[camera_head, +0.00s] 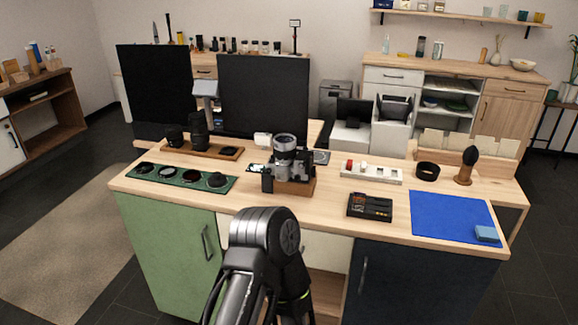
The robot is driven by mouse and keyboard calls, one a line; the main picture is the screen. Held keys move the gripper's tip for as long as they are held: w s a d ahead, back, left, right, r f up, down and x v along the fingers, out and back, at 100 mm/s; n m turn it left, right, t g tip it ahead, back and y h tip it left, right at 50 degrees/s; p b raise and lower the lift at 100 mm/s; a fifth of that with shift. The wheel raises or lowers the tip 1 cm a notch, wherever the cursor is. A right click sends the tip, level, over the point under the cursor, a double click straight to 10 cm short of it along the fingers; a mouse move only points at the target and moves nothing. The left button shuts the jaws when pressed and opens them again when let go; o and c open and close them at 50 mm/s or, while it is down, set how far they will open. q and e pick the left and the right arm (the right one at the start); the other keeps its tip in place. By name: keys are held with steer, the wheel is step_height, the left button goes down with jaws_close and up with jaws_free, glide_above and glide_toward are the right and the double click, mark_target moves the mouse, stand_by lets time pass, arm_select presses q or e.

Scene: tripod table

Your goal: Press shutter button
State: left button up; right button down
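A grey and black camera (285,145) stands near the middle of the worktop, at or on a small wooden block (294,187). Its round silver-rimmed part faces up and forward. Dark parts around it are too small to tell apart, and I cannot make out the shutter button. One of my arms rises from the bottom centre, with a thick dark joint below the camera and apart from it in the picture. I see no gripper fingers for certain on either side.
The worktop (330,220) also holds a green lens tray (225,186), a wooden lens tray (233,152), a white power strip (385,176), a black box (369,207), a brush (467,165) and a blue mat (440,213). Two dark monitors stand behind. Bare wood lies left of the black box.

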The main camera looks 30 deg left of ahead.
arm_select(q)
steer(key=shift+c, duration=0.6)
jaws_close()
stand_by(1.2)
